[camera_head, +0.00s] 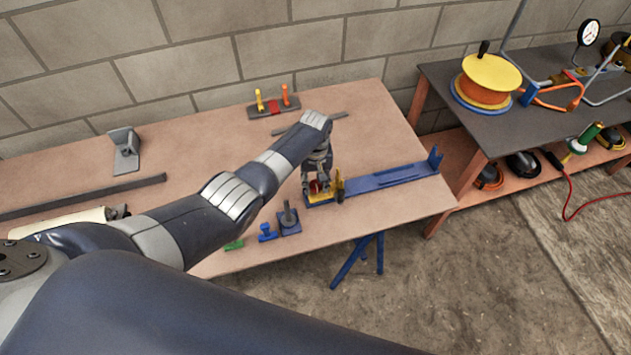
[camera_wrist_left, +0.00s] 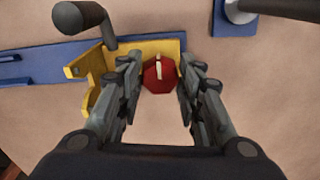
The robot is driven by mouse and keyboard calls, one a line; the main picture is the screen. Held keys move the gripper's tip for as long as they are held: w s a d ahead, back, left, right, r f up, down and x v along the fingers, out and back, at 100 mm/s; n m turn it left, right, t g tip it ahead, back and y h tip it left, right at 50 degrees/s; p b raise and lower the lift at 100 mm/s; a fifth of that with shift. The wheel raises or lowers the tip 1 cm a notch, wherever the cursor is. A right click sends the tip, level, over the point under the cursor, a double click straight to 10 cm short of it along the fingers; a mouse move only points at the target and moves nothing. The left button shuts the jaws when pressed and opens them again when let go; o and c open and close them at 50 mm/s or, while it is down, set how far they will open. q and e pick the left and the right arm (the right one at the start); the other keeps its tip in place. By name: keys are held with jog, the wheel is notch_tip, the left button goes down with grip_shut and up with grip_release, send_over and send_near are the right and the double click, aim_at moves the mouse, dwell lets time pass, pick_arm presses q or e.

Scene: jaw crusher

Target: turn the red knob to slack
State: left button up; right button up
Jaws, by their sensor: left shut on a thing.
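The red knob (camera_wrist_left: 158,76) has a pale line across its top and sits beside a yellow bracket (camera_wrist_left: 152,50) in the left wrist view. My left gripper (camera_wrist_left: 159,84) is shut on the knob, with one finger on each side of it. In the head view the left gripper (camera_head: 317,188) reaches down over the knob, of which a small red part (camera_head: 318,185) shows. The yellow bracket (camera_head: 340,184) stands at the near end of a long blue rail (camera_head: 390,179). My right gripper is not in view.
A black crank handle (camera_wrist_left: 84,22) stands close to the left finger. Small blue blocks (camera_head: 289,219) and a green piece (camera_head: 234,245) lie near the table's front edge. A stand with yellow and orange levers (camera_head: 273,107) is at the back. A dark bench (camera_head: 460,100) stands right.

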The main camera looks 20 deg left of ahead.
aim_at(316, 184)
pick_arm(q)
jog(key=o, duration=1.1)
jog(key=shift+r, duration=0.15)
notch_tip(316, 184, up, 12)
jog(key=shift+f, duration=0.15)
